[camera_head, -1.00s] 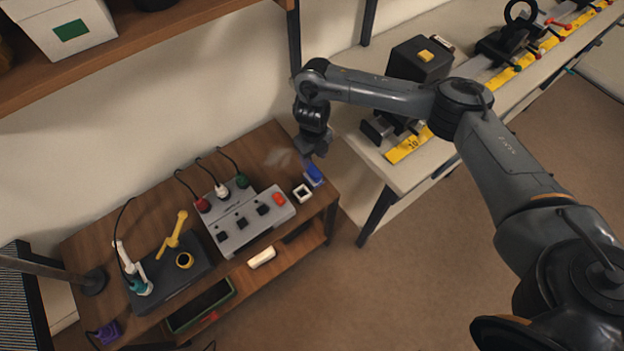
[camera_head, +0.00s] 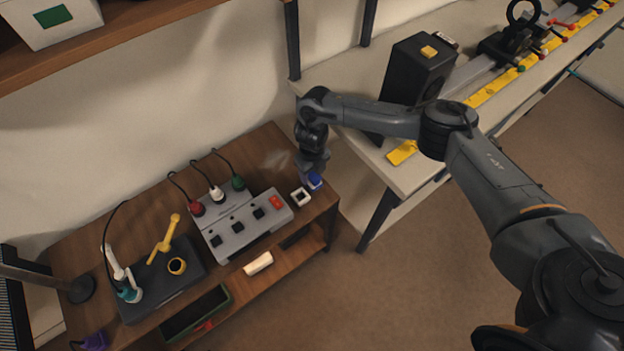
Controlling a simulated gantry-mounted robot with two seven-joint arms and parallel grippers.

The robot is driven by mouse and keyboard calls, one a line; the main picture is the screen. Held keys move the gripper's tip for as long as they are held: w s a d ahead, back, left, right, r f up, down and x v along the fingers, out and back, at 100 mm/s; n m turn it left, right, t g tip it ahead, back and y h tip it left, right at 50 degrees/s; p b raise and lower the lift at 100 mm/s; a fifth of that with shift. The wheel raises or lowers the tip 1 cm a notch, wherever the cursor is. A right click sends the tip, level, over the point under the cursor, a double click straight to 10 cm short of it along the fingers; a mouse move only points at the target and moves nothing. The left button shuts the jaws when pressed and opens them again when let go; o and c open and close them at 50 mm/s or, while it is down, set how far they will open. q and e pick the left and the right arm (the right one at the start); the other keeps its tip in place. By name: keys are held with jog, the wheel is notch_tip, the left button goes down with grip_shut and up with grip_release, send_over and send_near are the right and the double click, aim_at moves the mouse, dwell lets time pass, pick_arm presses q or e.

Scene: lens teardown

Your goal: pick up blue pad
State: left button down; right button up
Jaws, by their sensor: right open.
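The blue pad (camera_head: 315,181) is small and sits near the right end of the wooden table (camera_head: 270,146). My right gripper (camera_head: 311,178) points down right at the pad and hides part of it. The gripper is open; whether its fingers touch the pad cannot be told at this size. My left gripper is not in this view.
A grey switch box (camera_head: 240,224) with cables stands further left. A black box (camera_head: 417,68) stands on the pale bench at right. A wooden shelf (camera_head: 130,37) hangs at upper left.

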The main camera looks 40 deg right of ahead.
jog(key=shift+f, duration=0.4)
jog(key=shift+c, duration=0.3)
jog(key=c, duration=0.8)
jog(key=shift+r, duration=0.15)
